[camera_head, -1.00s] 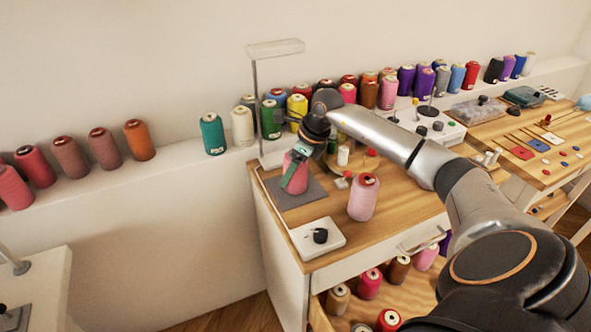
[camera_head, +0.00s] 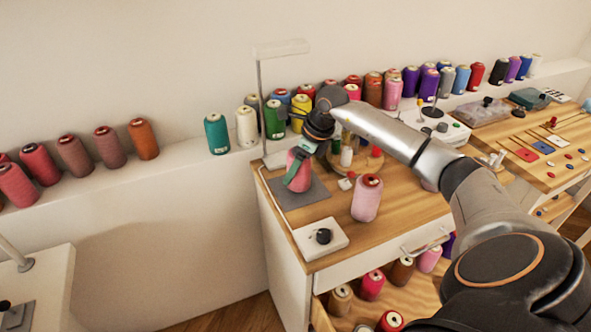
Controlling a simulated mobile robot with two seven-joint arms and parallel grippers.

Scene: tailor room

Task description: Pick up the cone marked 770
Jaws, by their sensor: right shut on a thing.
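My right gripper (camera_head: 299,168) reaches in from the right and points down over the grey mat (camera_head: 298,198) at the left end of the wooden table. It is shut on a pink cone of thread (camera_head: 304,178), which its green-grey finger partly covers. The cone stands upright, at or very near the mat; I cannot tell whether it touches it. A second, lighter pink cone (camera_head: 366,203) with a red top stands on the wood to the right of the mat. No number 770 can be read on any cone. My left gripper is out of view.
A white box with a black knob (camera_head: 321,239) sits at the table's front left. A white lamp or stand (camera_head: 282,47) rises behind the mat. Several cones line the wall ledge (camera_head: 190,165). An open drawer (camera_head: 420,290) below holds more cones.

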